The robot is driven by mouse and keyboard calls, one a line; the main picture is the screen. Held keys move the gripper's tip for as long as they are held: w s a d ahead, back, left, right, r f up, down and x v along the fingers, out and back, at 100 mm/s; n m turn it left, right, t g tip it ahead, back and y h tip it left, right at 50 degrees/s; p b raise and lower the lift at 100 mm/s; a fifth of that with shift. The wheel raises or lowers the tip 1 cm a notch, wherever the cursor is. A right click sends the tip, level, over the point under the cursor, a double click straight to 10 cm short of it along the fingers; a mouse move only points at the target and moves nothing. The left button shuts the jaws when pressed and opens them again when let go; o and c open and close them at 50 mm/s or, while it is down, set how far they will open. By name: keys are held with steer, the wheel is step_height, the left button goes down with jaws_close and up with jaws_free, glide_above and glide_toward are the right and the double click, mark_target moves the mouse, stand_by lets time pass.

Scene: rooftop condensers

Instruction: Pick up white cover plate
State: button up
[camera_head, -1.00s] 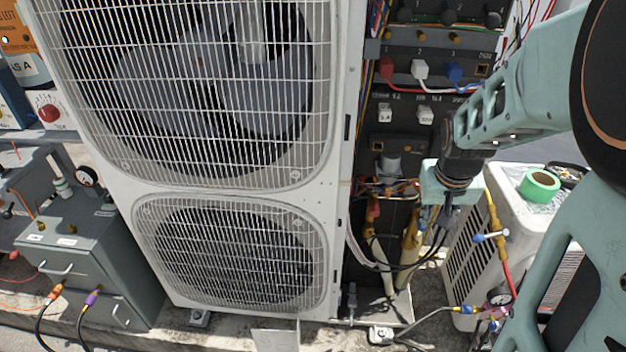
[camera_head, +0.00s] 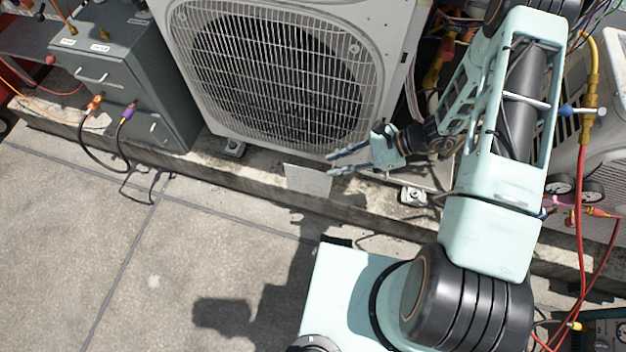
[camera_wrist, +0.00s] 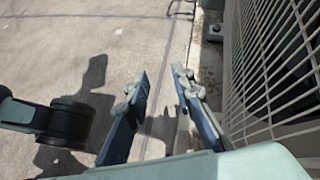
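The white cover plate (camera_head: 307,179) is a small, pale, flat panel at the edge of the concrete ledge below the lower fan. It appears tilted against the ledge. My gripper (camera_head: 335,164) is just right of the plate and slightly above it in the head view, with its fingers pointing left. The fingers are apart and nothing is between the tips. The wrist view also shows my gripper (camera_wrist: 160,74) open over the ground; I cannot clearly make out the plate there.
The condenser unit (camera_head: 290,80) with its fan grille stands close behind the plate, and its grille fills the right of the wrist view. A grey cabinet (camera_head: 130,75) with hoses stands at left. Red hoses (camera_head: 582,200) hang at right. The paved floor (camera_head: 130,250) in front is largely clear.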

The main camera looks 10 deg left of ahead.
mark_target(310, 171)
steer(key=a+f+m+y, duration=0.1)
steer(key=w+a+f+m+t, duration=0.1)
steer(key=a+m, duration=0.1)
steer(key=w+a+f+m+t+y+b, duration=0.1)
steer(key=shift+w+a+f+y, duration=0.25)
steer(key=shift+a+f+y, duration=0.05)
steer(key=shift+a+f, duration=0.05)
steer(key=f+b, duration=0.1)
steer(key=f, duration=0.1)
steer(key=f+b, duration=0.1)
steer(key=f, duration=0.2)
steer(key=a+f+b, duration=0.1)
steer(key=f, duration=0.2)
steer(key=shift+f, duration=0.15)
steer(key=b+x, duration=0.1)
steer(key=x, duration=0.5)
steer(key=shift+a+b, duration=0.25)
steer(key=shift+b, duration=0.1)
steer(key=shift+w, duration=0.15)
steer(key=shift+c, duration=0.4)
jaws_close()
